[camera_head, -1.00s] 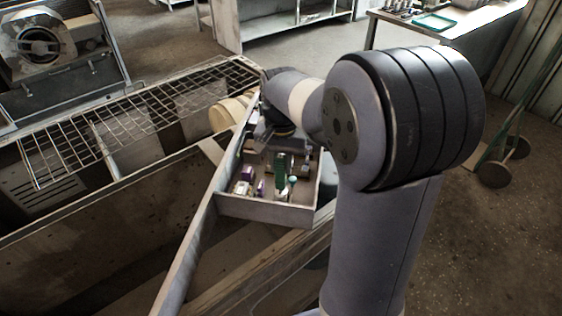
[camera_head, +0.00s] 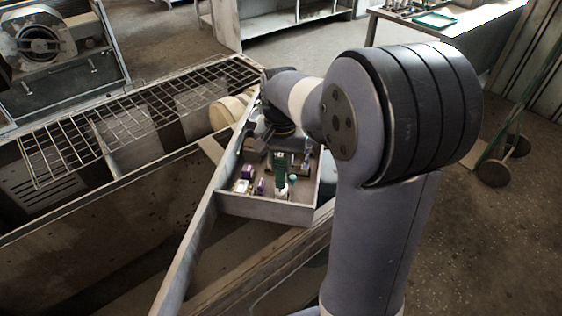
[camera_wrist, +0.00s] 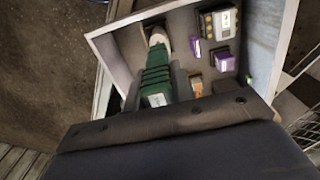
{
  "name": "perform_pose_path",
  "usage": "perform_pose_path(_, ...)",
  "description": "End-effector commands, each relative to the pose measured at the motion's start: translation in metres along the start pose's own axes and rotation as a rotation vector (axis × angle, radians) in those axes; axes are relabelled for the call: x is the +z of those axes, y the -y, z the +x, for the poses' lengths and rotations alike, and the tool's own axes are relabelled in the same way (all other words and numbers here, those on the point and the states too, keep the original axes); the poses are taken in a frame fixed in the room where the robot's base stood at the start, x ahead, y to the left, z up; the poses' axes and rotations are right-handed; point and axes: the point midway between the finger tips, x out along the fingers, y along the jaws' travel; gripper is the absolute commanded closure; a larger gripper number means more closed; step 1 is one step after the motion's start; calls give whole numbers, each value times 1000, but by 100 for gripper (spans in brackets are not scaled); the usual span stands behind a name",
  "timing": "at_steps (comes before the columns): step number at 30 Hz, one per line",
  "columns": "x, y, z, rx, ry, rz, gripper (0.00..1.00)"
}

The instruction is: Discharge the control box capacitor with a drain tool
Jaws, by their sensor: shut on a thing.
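The control box (camera_head: 265,209) is an open grey metal box with small parts inside. My gripper (camera_wrist: 157,90) is shut on a green-handled tool, the drain tool (camera_wrist: 157,80), with one finger on each side of the handle. The tool also shows in the head view (camera_head: 280,171), reaching down into the box. A pale rounded piece (camera_wrist: 158,36) shows at the tool's far end; I cannot tell whether it is the tool's tip or the capacitor. Any contact at the tip is hidden.
Purple parts (camera_wrist: 222,59) and a black-and-yellow module (camera_wrist: 218,22) sit close beside the tool in the box. The box walls stand around it. A wire grate (camera_head: 140,115) lies to the left, and a workbench (camera_head: 450,27) stands at the back right.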

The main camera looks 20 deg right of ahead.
Motion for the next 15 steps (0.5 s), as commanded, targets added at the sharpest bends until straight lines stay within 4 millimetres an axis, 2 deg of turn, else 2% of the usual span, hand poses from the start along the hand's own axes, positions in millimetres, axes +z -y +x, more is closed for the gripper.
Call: perform_pose_path(15, 0, 0, 5, 0, -1, 0, 92)
